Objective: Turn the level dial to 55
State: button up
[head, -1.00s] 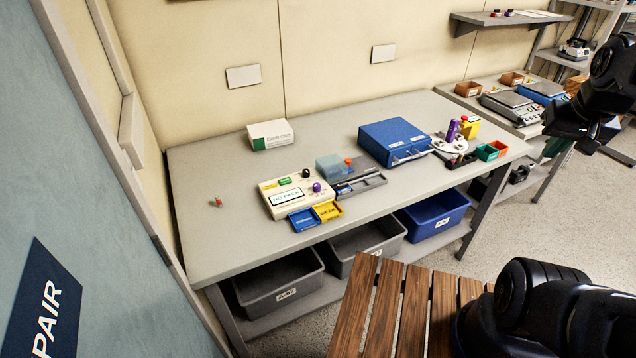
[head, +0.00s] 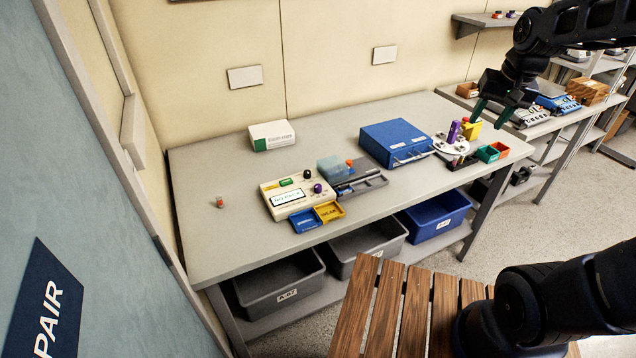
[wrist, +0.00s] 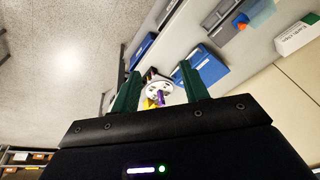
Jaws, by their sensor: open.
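A cream device (head: 291,212) sits on the grey workbench, with a small screen that seems to read "NO PACK". It has a purple knob (head: 318,188), a black knob (head: 306,174) and a green button (head: 286,182). I cannot tell which knob is the level dial; the markings are too small to read. My gripper (head: 487,115) is open and empty in the air by the right end of the bench, well right of the device. In the wrist view its two fingers (wrist: 160,75) stand apart, with a white round plate seen beyond them.
The bench's left part is mostly clear.

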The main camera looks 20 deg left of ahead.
jog(key=w+a+f+g, duration=0.1)
jog(key=w+a+f, duration=0.15)
jog(key=a, duration=0.65)
jog(key=n+g+h, duration=0.1)
jog(key=g+h, duration=0.1)
send_over(318, 186)
notch_tip(318, 186, down, 16)
notch_tip(318, 186, down, 10)
jog(key=shift+w+f, duration=0.1)
jog(key=shift+f, duration=0.1)
jog(key=shift+n, duration=0.3)
grip_shut()
